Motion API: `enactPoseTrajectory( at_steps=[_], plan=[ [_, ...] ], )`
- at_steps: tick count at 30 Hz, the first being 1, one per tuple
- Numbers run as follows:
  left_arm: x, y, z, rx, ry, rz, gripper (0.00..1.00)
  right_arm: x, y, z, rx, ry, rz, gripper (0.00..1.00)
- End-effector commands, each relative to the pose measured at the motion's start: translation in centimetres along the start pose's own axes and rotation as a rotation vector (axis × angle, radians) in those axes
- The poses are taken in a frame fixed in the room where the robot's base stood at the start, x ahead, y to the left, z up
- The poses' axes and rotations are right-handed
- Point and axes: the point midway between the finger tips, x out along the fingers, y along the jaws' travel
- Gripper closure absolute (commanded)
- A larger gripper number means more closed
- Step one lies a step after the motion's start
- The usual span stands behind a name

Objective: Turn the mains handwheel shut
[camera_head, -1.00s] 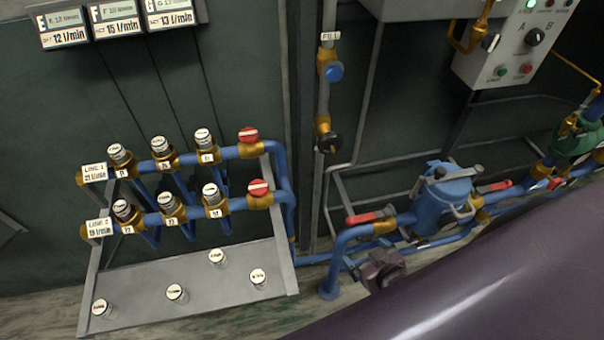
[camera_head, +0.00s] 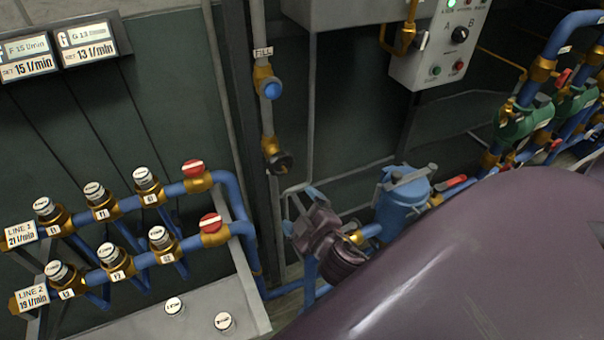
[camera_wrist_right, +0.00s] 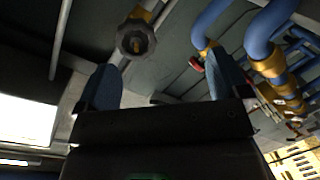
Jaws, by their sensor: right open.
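A black handwheel (camera_head: 280,162) sits on a brass valve low on the grey vertical pipe, below a blue knob; I take it to be the mains handwheel. In the right wrist view the dark lobed handwheel (camera_wrist_right: 136,39) shows ahead, just beyond the left-hand finger. My right gripper (camera_head: 299,209) is open and empty, a little below the handwheel and apart from it. In the right wrist view its two blue fingers (camera_wrist_right: 163,78) stand wide apart, with nothing between them. My left gripper is not in view.
The blue knob (camera_head: 272,90) is above, under a "FILL" label. Blue pipes with red-capped valves (camera_head: 211,222) are at left. A blue canister (camera_head: 403,196) stands just right of my gripper. A control box (camera_head: 441,46) is at upper right. My purple arm covers the lower right.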

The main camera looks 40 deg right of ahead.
Motion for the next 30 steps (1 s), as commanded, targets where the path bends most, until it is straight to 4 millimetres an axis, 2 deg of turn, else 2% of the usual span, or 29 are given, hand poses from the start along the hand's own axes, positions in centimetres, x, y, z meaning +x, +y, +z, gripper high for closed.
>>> enactPoseTrajectory(
  at_steps=[6,16,30],
  plan=[
    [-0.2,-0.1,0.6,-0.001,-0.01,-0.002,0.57,0.2,2.1,-1.6,-0.168,0.042,0.113,0.06],
    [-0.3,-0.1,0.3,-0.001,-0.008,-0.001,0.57,0.5,2.9,-2.0,-0.209,0.056,0.154,0.06],
    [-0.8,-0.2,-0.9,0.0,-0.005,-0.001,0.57,4.7,3.6,-2.4,-0.209,0.057,0.154,0.06]
  ],
)
